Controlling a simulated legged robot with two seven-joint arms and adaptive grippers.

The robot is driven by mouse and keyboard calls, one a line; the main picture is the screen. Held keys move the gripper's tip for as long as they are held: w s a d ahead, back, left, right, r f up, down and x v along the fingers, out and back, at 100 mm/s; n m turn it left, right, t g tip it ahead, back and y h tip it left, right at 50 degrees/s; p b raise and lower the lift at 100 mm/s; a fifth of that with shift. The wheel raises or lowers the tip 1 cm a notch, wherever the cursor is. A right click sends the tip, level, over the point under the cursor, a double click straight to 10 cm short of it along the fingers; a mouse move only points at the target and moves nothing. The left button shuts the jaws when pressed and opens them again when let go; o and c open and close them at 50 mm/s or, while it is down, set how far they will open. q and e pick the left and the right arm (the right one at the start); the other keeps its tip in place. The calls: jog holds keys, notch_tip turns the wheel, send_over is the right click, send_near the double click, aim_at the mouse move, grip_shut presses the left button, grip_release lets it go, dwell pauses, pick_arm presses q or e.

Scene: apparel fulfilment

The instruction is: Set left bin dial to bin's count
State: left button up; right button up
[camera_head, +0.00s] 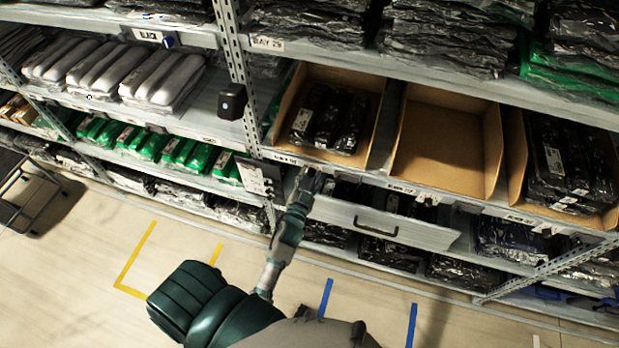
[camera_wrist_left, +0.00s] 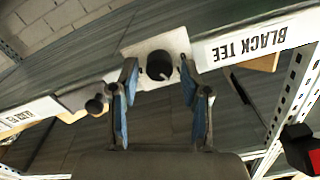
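The left bin (camera_head: 342,78) is an open cardboard bin holding about three black plastic-wrapped packs (camera_head: 328,120) side by side. My left gripper (camera_head: 312,176) is at the shelf edge just below this bin. In the left wrist view a round black dial (camera_wrist_left: 159,65) with a light pointer mark sits on a pale plate. The fingers of my left gripper (camera_wrist_left: 159,72) are apart, one on each side of the dial, with visible gaps. In the head view the gripper hides the dial. My right gripper is in neither view.
An empty cardboard bin (camera_head: 447,108) and a bin of black packs (camera_head: 570,165) stand to the right. An upside-down BLACK TEE label (camera_wrist_left: 250,45) and another knob (camera_wrist_left: 95,105) are on the shelf edge. A metal upright (camera_head: 238,75) and a hanging sign (camera_head: 258,178) stand left of the gripper.

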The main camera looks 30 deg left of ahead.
pick_arm(q)
jog(key=shift+f, duration=0.2)
jog(key=shift+s, duration=0.2)
jog(key=v, duration=1.1)
jog(key=shift+s+d, duration=0.25)
jog(key=shift+s, duration=0.05)
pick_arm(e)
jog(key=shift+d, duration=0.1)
pick_arm(q)
jog(key=shift+r, duration=0.1)
